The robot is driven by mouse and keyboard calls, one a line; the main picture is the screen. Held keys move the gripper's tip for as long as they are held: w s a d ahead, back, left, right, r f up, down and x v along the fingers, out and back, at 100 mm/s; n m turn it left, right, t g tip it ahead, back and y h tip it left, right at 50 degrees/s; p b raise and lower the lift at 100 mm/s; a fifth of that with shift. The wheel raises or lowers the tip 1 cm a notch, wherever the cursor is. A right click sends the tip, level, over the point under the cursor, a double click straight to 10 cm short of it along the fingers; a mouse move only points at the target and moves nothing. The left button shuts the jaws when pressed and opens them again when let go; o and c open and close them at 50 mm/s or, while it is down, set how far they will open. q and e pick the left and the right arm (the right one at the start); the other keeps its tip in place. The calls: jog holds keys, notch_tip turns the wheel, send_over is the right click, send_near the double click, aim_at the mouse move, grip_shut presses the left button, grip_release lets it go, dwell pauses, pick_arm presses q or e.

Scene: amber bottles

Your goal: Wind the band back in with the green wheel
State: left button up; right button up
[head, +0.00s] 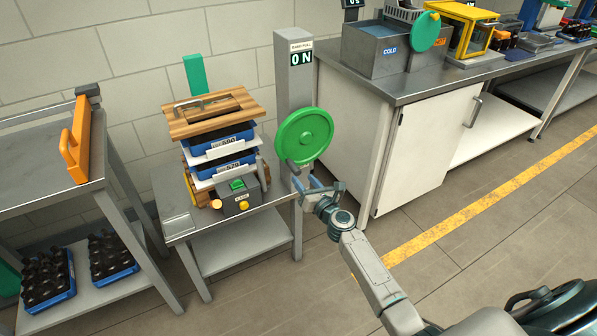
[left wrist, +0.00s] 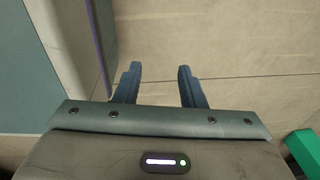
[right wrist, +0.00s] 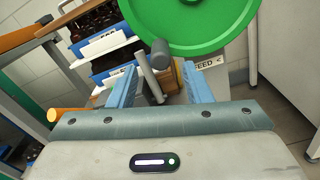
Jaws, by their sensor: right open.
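The green wheel (head: 304,136) stands upright on a grey post (head: 294,75) whose display reads "ON". In the right wrist view the wheel (right wrist: 185,25) fills the top, with a grey handle (right wrist: 161,54) sticking out from its lower part. My right gripper (head: 318,186) is open just below and in front of the wheel. In the right wrist view the handle shows between its fingers (right wrist: 160,88); I cannot tell whether they touch it. My left gripper (left wrist: 157,80) is open and empty, and out of the head view. I cannot make out a band.
A small metal table (head: 243,224) left of the post bears stacked blue crates (head: 222,136) under a wooden board (head: 212,113) and a grey control box (head: 240,200). A bench with a white cabinet (head: 428,145) stands right. The floor ahead of it is clear.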

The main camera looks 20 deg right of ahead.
pick_arm(q)
jog(key=shift+s+f, duration=0.1)
jog(key=shift+s, duration=0.45)
pick_arm(e)
jog(key=shift+s+d, duration=0.15)
jog(key=shift+s, duration=1.85)
